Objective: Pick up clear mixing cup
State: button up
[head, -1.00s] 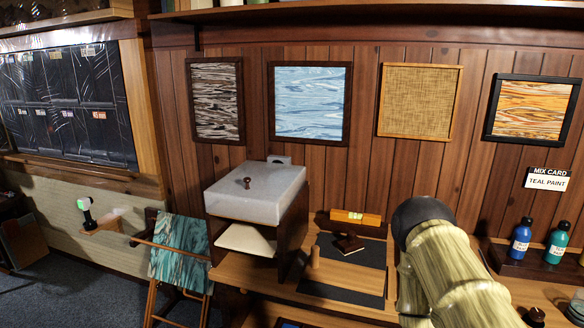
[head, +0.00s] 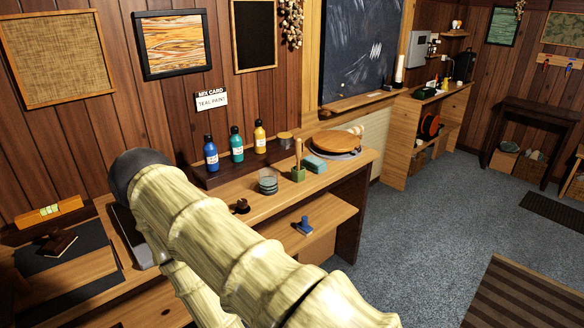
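A clear, greyish cup (head: 267,182), which looks like the mixing cup, stands upright on the wooden workbench (head: 335,182). It is right of my arm and in front of the paint bottles. It may be more than one cup nested together; I cannot tell. My pale, ribbed arm crosses the lower middle of the head view. My gripper is not in view, and nothing shows between its fingers.
Blue (head: 210,153), teal (head: 236,145) and yellow (head: 259,137) bottles stand on a dark rack behind the cup. A green brush holder (head: 298,172), a blue sponge (head: 315,163) and a round wooden board (head: 335,144) are to its right. Carpeted floor (head: 410,235) is open at right.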

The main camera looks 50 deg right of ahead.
aim_at(268, 181)
jog(key=z, duration=0.95)
jog(key=k, duration=1.3)
jog(key=z, duration=0.05)
jog(key=i, duration=0.5)
jog(key=z, duration=0.7)
jog(key=i, duration=0.7)
jog(key=u, duration=0.55)
jog(key=i, duration=0.7)
jog(key=u, duration=0.65)
